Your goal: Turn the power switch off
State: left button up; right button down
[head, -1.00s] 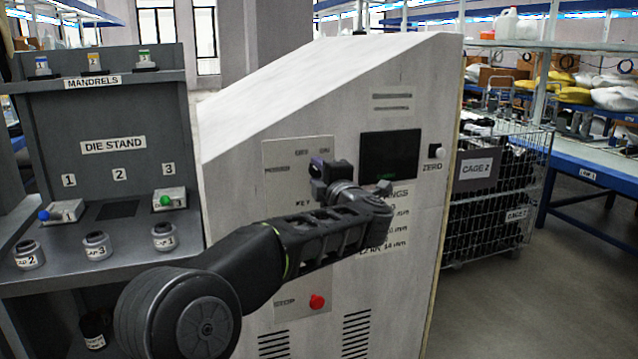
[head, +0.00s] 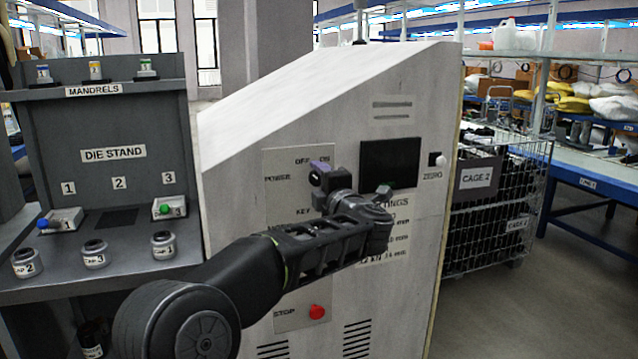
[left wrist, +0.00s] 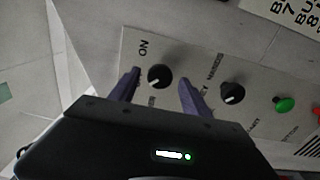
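The power switch (left wrist: 160,76) is a round black knob with a pale mark, seen in the left wrist view beside the "ON" label. My left gripper (left wrist: 158,88) is open, with one purple finger on each side of the knob and gaps visible between fingers and knob. In the head view my left gripper (head: 320,172) is at the upper control panel (head: 284,190), below the "OFF" and "ON" labels, and hides the switch. How deep the fingers reach around the knob is unclear. My right gripper is not in view.
Beside the switch are another black knob (left wrist: 232,93) and a green button (left wrist: 284,105). A dark screen (head: 390,163) and the zero knob (head: 437,159) are to the right. The red stop button (head: 317,312) is below my arm. The die stand (head: 150,120) stands left.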

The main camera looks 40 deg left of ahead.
pick_arm(q)
jog(key=v, duration=0.7)
jog(key=shift+s+d, duration=0.25)
jog(key=shift+d, duration=0.1)
dwell(0.4)
